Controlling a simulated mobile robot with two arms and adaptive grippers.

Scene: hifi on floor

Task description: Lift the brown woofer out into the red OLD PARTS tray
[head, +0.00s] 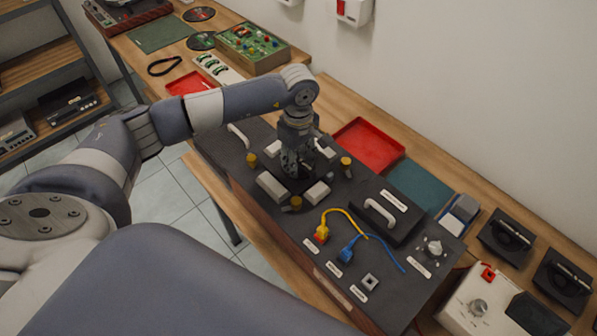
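My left gripper (297,170) points straight down at the middle of a dark speaker panel (222,158). Its fingers are dark and seen from above, so I cannot tell if they are open or shut. I cannot make out the brown woofer; the gripper and wrist cover the spot at the panel's middle. White blocks (271,187) and yellow clamps (346,163) surround that spot. A larger red tray (375,143) lies behind the panel and looks empty. A smaller red tray (189,84) lies farther left. No OLD PARTS label is readable. My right gripper is not in view.
A yellow plug (321,234) and a blue plug (346,254) with cables lie on the panel's right part, near a raised handle (380,212). A teal mat (420,184) lies right of the larger tray. A green board box (252,47) stands at the back.

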